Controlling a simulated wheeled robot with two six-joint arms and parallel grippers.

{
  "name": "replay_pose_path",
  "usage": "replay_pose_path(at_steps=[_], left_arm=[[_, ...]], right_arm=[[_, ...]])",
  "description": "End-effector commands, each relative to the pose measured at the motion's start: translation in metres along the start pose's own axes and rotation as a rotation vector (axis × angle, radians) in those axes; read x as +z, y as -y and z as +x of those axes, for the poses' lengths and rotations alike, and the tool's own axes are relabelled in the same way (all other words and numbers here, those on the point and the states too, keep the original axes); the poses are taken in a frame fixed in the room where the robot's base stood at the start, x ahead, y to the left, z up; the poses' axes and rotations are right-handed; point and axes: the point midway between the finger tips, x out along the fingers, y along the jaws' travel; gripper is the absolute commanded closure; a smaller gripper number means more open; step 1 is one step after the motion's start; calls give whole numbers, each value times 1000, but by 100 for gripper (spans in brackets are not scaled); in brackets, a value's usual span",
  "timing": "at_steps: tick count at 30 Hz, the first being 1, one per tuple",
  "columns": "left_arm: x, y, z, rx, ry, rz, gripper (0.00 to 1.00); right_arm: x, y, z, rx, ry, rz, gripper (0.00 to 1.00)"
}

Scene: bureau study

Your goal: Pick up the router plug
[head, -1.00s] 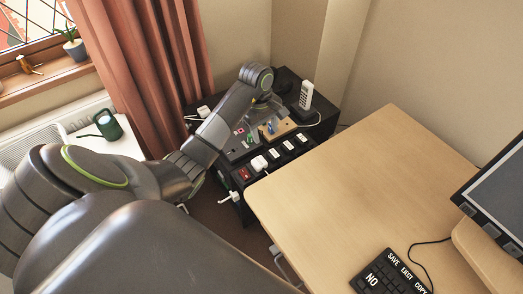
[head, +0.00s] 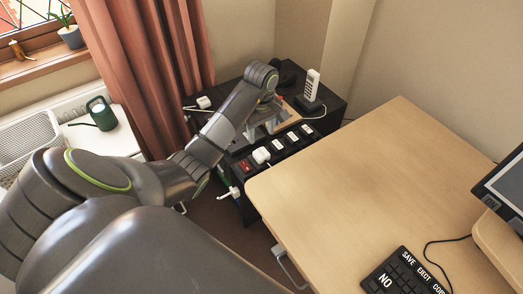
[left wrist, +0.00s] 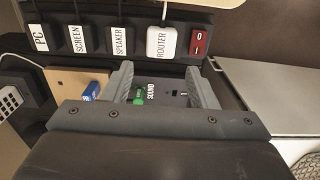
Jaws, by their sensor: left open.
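The router plug (left wrist: 161,42) is a white block labelled ROUTER, seated in the black power strip (left wrist: 85,18) between the SPEAKER plug (left wrist: 122,41) and a red switch. In the head view it is the white block (head: 261,155) near the left end of the strip. My left gripper (left wrist: 160,72) is open, its two fingers apart and pointing toward the strip. The plug appears between and beyond the fingertips, with nothing held. In the head view the gripper (head: 266,125) is over the dark cabinet, partly hidden by its own arm. My right gripper is not in view.
A red rocker switch (left wrist: 200,42) sits beside the router plug. PC (left wrist: 39,37) and SCREEN (left wrist: 77,39) plugs line the strip. A cordless phone (head: 311,86) stands behind. The wooden desk (head: 380,170) edge lies close in front of the strip.

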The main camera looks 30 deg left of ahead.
Motion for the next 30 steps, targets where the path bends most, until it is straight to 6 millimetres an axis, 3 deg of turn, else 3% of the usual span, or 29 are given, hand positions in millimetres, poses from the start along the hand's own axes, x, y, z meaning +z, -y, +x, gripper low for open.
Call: replay_pose_path(at_steps=[1, 10, 15, 24, 30], left_arm=[[0, 0, 12, 0, 0, 0, 47], [0, 0, 43, 0, 0, 0, 47], [1, 0, 50, -1, 1, 0, 47], [4, 2, 89, -2, 3, -1, 47], [3, 2, 96, 0, 0, 0, 47]], right_arm=[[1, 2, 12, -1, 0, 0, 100], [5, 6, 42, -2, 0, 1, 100], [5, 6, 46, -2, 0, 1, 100], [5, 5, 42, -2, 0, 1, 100], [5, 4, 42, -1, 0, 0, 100]])
